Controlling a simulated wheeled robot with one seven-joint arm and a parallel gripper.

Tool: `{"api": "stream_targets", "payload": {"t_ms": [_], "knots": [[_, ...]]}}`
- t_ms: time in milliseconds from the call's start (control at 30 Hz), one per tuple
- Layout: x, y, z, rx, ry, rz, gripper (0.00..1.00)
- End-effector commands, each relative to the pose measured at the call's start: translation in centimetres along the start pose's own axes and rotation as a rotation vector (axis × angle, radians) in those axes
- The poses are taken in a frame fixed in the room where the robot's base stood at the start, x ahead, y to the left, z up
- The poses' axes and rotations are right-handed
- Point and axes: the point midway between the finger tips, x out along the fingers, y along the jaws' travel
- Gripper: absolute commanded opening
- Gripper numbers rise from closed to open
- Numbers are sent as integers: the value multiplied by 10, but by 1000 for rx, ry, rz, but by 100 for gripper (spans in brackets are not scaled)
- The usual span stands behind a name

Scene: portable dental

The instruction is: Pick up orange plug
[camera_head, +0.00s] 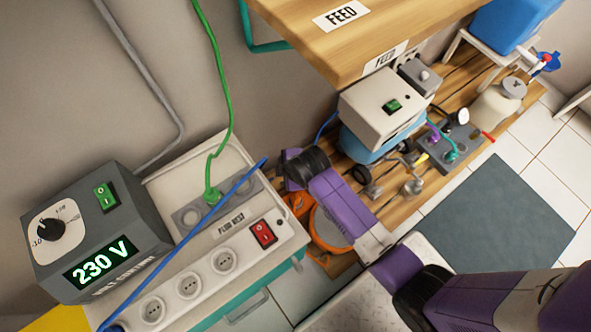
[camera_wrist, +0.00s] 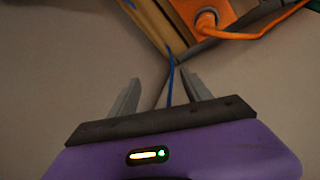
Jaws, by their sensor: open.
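In the wrist view my gripper (camera_wrist: 163,78) is open, with its two grey fingers apart and nothing held between them. An orange plug (camera_wrist: 205,20) with a dark round collar sits at an orange block near the top, beyond the fingertips and a little right of centre. An orange cable (camera_wrist: 265,30) curves from it to the top right. In the head view, orange cable loops (camera_head: 326,235) show beside my purple arm, low beside the bench. My fingers cannot be made out there.
A socket strip (camera_head: 188,285) with a red switch and a green plug (camera_head: 211,196) stands at left, beside a 230 V control box (camera_head: 95,235). A blue cable (camera_head: 190,235) crosses the strip. A wooden shelf (camera_head: 310,40) overhangs. A wooden bench (camera_head: 400,205) holds several devices.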

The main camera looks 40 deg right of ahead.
Motion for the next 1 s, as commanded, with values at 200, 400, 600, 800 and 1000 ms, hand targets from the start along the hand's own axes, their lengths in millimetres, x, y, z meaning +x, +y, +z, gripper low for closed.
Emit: {"api": "stream_targets", "payload": {"t_ms": [200, 400, 600, 800, 1000], "knots": [[29, -44, 27, -356, -107, -329, 57], [28, -66, 39, -472, -114, -444, 57], [47, -74, 43, -477, -113, -446, 57], [58, -79, 45, -475, -113, -445, 57], [81, -88, 48, -475, -113, -443, 57]]}}
